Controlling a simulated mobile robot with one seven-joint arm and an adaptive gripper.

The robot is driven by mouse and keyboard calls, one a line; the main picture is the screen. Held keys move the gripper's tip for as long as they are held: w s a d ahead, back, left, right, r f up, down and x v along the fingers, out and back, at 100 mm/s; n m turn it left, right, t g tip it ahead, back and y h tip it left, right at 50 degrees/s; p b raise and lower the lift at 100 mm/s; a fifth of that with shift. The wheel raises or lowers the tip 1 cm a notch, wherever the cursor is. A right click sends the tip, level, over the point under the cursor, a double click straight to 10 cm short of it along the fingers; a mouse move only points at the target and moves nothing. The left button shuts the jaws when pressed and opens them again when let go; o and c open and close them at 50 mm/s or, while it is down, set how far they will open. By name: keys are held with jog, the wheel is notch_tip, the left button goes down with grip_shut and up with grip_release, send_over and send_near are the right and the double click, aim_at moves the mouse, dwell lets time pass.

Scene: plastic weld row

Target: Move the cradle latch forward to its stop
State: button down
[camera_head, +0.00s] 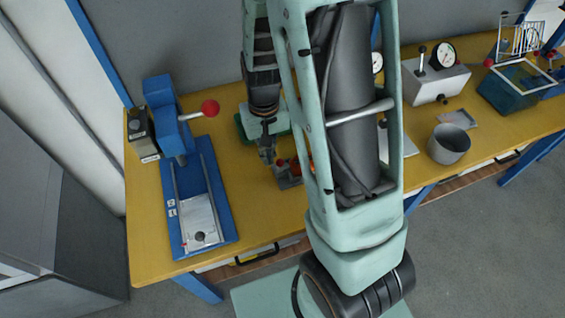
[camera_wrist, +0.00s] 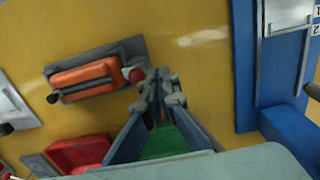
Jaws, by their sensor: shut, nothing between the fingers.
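The cradle is a grey block on the yellow bench, holding an orange part (camera_wrist: 85,78). In the head view the grey cradle (camera_head: 287,182) is partly hidden behind my arm. A dark red knob (camera_wrist: 135,75), which looks like the cradle latch, is at the right end of the cradle in the wrist view. It also shows in the head view (camera_head: 280,162). My gripper (camera_wrist: 160,78) is shut and empty, with its fingertips close beside the knob. I cannot tell whether they touch it. In the head view my gripper (camera_head: 267,158) points down just left of the cradle.
A blue press (camera_head: 205,200) with a red-knobbed lever stands to the left, with clear bench between. A green base (camera_wrist: 165,140) and a red tray (camera_wrist: 80,152) lie near my gripper. A grey cup (camera_head: 449,145) and gauge box (camera_head: 435,78) stand to the right.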

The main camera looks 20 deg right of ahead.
dwell(0.3)
jog(key=shift+f+b, duration=1.7)
jog(key=shift+f, duration=0.25)
jog(key=shift+d, duration=0.8)
